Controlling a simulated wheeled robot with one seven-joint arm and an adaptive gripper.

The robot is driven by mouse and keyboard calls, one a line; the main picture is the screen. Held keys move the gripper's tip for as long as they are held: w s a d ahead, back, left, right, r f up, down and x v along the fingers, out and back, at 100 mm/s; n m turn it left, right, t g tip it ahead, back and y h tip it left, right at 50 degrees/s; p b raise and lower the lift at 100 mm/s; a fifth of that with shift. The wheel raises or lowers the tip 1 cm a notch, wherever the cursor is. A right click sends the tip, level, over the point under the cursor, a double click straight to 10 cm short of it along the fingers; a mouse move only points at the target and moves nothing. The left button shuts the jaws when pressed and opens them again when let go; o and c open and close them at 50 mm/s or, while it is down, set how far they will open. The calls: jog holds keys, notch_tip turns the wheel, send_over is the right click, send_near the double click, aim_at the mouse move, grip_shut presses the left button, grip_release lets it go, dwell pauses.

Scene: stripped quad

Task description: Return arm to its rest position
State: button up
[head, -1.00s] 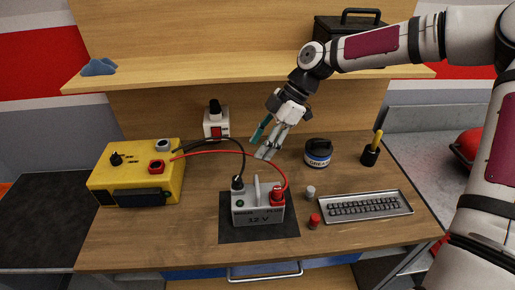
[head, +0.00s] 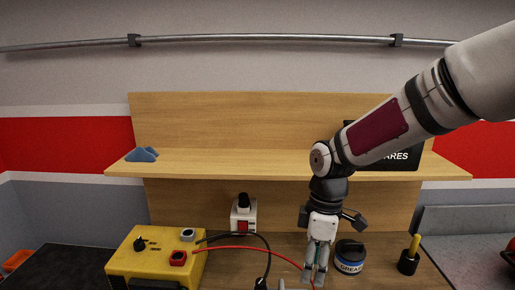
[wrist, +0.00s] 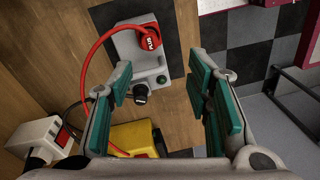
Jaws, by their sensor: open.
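My gripper (head: 315,267) points down over the workbench in the head view, left of the grease tub. In the wrist view its green-padded fingers (wrist: 165,100) are spread wide with nothing between them. The 12 V battery (wrist: 140,62) shows beyond the fingers, with a red clamp (wrist: 146,36) and a black clamp (wrist: 140,93) on it. In the head view the battery is mostly below the lower edge. My arm reaches in from the upper right, in front of the shelf.
A yellow charger box (head: 150,262) stands at the left with red and black cables. A grease tub (head: 349,257) and a brush pot (head: 408,262) stand at the right. A shelf (head: 240,163) carries a blue cloth (head: 141,155) and a dark spares box (head: 405,160). A switch box (head: 243,215) stands behind.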

jog(key=s+d+r+m+t, duration=0.3)
jog(key=s+r+m, duration=0.4)
jog(key=s, duration=0.1)
jog(key=s+d+r+m+t, duration=0.3)
jog(key=s+r+m, duration=0.5)
jog(key=s, duration=0.1)
jog(key=shift+d+t+h, duration=0.3)
jog(key=shift+d+h, duration=0.1)
jog(key=shift+r, duration=0.1)
